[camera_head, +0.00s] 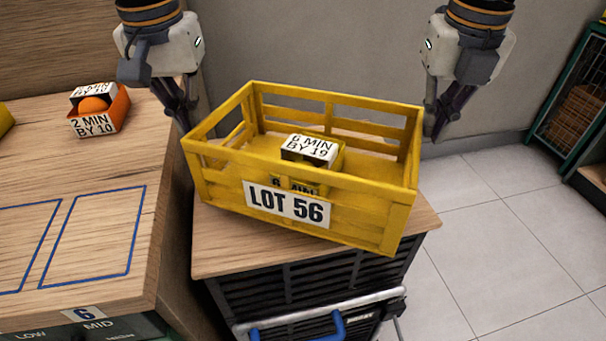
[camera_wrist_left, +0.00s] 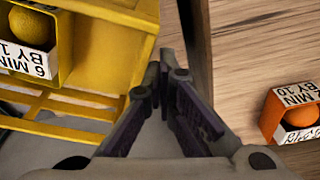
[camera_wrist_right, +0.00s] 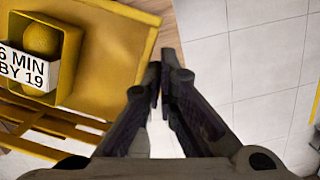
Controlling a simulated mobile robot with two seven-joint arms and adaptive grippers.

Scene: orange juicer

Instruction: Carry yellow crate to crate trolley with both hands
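The yellow crate (camera_head: 222,196), marked LOT 56, is over a wood-topped dark slatted stand (camera_head: 225,255) with a metal bar and blue handle, perhaps the crate trolley. The crate is turned at an angle to the top; whether it rests fully on it I cannot tell. Inside is a small yellow box (camera_head: 312,150) labelled 6 MIN BY 19, with a round yellow fruit (camera_wrist_right: 40,38). My left gripper (camera_head: 187,122) is shut at the crate's left end. My right gripper (camera_head: 432,135) is shut by its right end. Neither has crate visible between its fingertips; contact is unclear.
A wooden counter (camera_head: 95,175) with blue outlines stands at the left, bearing an orange box (camera_head: 118,112) with an orange, labelled 2 MIN BY 10. Tiled floor (camera_head: 490,240) is clear at the right. A green mesh cabinet (camera_head: 578,110) stands far right.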

